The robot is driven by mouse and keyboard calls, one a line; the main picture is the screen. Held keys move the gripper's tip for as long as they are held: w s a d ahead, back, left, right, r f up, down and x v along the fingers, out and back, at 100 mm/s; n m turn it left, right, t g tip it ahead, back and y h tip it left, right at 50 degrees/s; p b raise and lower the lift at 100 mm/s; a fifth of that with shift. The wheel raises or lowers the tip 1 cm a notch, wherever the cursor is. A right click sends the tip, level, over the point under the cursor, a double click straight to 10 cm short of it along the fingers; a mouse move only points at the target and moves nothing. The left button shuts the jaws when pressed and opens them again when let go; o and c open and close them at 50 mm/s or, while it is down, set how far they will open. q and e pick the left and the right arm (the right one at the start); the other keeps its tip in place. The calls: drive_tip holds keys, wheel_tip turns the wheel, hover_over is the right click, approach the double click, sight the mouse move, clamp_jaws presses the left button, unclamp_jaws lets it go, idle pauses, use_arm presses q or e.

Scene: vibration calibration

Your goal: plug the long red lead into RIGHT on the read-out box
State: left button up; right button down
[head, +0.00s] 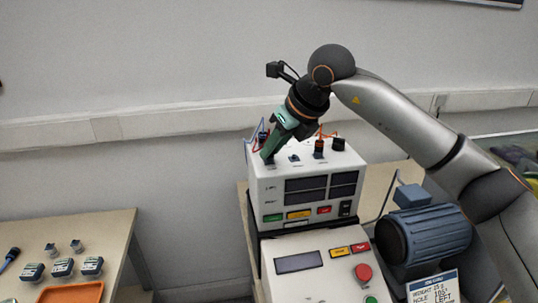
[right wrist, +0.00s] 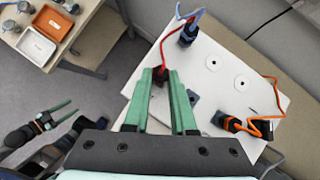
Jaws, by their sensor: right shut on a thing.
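The white read-out box (head: 272,200) stands in the middle of the head view, with dark displays on its front and sockets on top. Its top (right wrist: 262,55) also shows in the right wrist view. My right gripper (head: 268,154) points down at the left part of the top. In the right wrist view it (right wrist: 161,76) is shut on the dark plug of the red lead (right wrist: 164,50). I cannot tell whether the plug is seated in a socket. My left gripper (right wrist: 62,113) shows only in the right wrist view, open and empty, away from the box.
Blue (right wrist: 187,33) and orange (right wrist: 232,124) plugs stand in the box top, with two bare round sockets between. A blue motor (head: 424,233) stands right of a lower control box (head: 325,282) with a red button. A side table (head: 100,230) holds small weights and an orange tray (head: 72,292).

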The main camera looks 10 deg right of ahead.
drive_tip(key=shift+w+d+n+g+y+p, duration=0.1)
drive_tip(key=shift+n+g+y+p, duration=0.35)
drive_tip(key=shift+n+p, duration=0.55)
drive_tip(key=shift+w+d+n+g+y+p, duration=0.1)
drive_tip(key=shift+n+g+y+p, duration=0.15)
drive_tip(key=shift+n+y+p, duration=0.5)
idle(0.6)
drive_tip(key=shift+w+r+n+g+y+p, duration=0.15)
drive_tip(key=shift+n+g+p, duration=0.3)
drive_tip(key=shift+n+p, duration=0.7)
drive_tip(key=shift+f+n+g+y+p, duration=0.15)
drive_tip(key=shift+n+g+p, duration=0.3)
drive_tip(key=shift+n+p, duration=0.65)
drive_tip(key=shift+w+d+r+n+g+p, duration=0.1)
drive_tip(key=shift+n+g+p, duration=0.45)
drive_tip(key=shift+p, duration=0.25)
idle(0.4)
drive_tip(key=shift+w+n+g, duration=0.15)
drive_tip(key=shift+n+g, duration=0.6)
drive_tip(key=shift+n, duration=0.7)
drive_tip(key=shift+w+n+g, duration=0.1)
drive_tip(key=shift+n+g, duration=0.5)
drive_tip(key=shift+n, duration=0.4)
